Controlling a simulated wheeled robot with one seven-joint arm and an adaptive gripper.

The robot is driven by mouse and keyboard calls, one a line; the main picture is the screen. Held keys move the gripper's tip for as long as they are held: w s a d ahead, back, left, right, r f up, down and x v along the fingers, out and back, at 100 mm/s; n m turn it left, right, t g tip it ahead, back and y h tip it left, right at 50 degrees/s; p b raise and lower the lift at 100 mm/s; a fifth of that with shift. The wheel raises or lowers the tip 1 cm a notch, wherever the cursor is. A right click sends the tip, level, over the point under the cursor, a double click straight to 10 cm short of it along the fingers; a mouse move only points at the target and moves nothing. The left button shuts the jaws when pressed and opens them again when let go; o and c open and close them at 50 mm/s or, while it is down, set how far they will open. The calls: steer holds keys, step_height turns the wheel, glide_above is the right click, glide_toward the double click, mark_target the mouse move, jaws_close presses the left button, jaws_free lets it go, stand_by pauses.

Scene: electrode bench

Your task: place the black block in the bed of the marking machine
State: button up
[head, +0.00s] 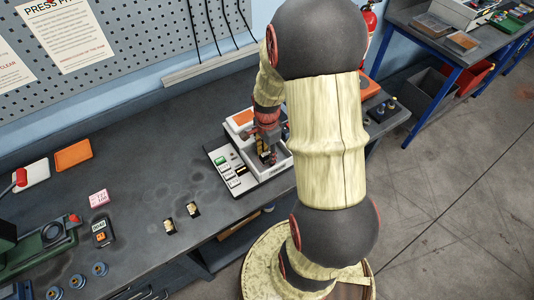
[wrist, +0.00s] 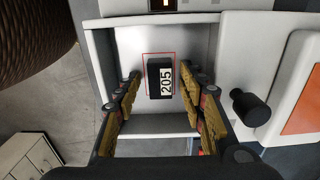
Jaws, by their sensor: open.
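The marking machine (head: 222,160) is a white unit on the bench, partly behind my arm in the head view. In the wrist view its pale recessed bed (wrist: 122,48) has a thin red outline marked on the floor. The black block (wrist: 154,78), with a white label reading 205, sits in the bed at that outline. Its near end appears to overlap the outline's lower edge; whether it lies flat is hard to tell. My gripper (wrist: 160,92) is open, one finger on each side of the block, with visible gaps. In the head view my gripper (head: 267,153) is over the bed.
A black knob (wrist: 251,108) sticks out right of the bed. An orange tray (head: 73,155) lies farther left. Bench between is mostly clear.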

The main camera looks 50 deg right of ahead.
mark_target(267, 155)
step_height(267, 155, up, 12)
steer(key=p, duration=0.2)
steer(key=a+r+n+t, duration=0.2)
steer(key=a+r+n, duration=0.7)
steer(key=a+r, duration=0.3)
steer(key=s+a+r+n+t, duration=0.3)
steer(key=s+a+r+n, duration=0.4)
steer(key=a+n, duration=0.3)
steer(key=shift+s+a+r+n+t, duration=0.2)
steer(key=shift+s+a+n+t, duration=0.15)
steer(key=shift+n, duration=0.55)
